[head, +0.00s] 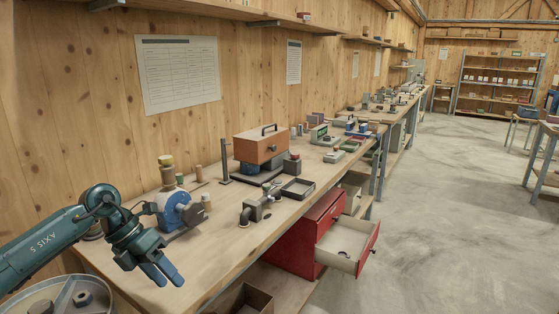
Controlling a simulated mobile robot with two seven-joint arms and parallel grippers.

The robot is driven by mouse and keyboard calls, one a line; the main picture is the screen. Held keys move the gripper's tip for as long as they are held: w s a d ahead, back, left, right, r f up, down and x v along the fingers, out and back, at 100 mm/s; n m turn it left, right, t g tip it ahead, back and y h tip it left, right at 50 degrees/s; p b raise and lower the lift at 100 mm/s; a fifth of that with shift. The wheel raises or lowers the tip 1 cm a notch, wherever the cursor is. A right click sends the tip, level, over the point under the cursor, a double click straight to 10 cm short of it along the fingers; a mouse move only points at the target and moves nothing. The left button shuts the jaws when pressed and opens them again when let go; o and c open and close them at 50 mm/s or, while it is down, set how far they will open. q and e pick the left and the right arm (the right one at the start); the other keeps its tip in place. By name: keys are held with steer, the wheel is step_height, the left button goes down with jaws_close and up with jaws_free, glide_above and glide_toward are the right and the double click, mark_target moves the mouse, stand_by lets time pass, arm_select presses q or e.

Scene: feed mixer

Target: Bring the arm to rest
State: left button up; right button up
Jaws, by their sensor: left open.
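My left arm comes in from the lower left in the head view. My left gripper (168,275) is open, with its blue fingers pointing down and to the right. It is empty above the near end of the wooden workbench (225,262), in front of the blue machine (176,211). It appears apart from the machine, and its exact height above the bench is hard to tell. My right gripper is not in view.
A brown box with a handle (261,146) stands mid-bench, with a grey clamp (257,208) and black tray (298,188) nearby. A red cabinet (305,240) has an open drawer (347,247) jutting into the aisle. The concrete floor (455,205) is clear.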

arm_select(q)
steer(key=s+d+n+t+h+p, duration=0.1)
steer(key=s+d+n+t+h, duration=0.4)
steer(key=d, duration=0.6)
steer(key=s+d+n+h, duration=0.25)
steer(key=d+h, duration=0.45)
steer(key=d, duration=0.4)
steer(key=s+a+f+n+t+y, duration=0.1)
steer(key=s+a+f+n+y, duration=0.2)
steer(key=n, duration=0.6)
steer(key=s+a+f+n+t+y+p, duration=0.1)
steer(key=s+a+f+n+t+y, duration=0.1)
steer(key=s+f+n+y, duration=0.4)
steer(key=s+a+f+n+t+y, duration=0.2)
steer(key=s+f+n+y, duration=0.3)
steer(key=f+n, duration=0.6)
steer(key=a+n, duration=0.1)
steer(key=n, duration=0.2)
steer(key=shift+a+y+p, duration=0.3)
steer(key=shift+a+p, duration=0.05)
steer(key=shift+p, duration=0.05)
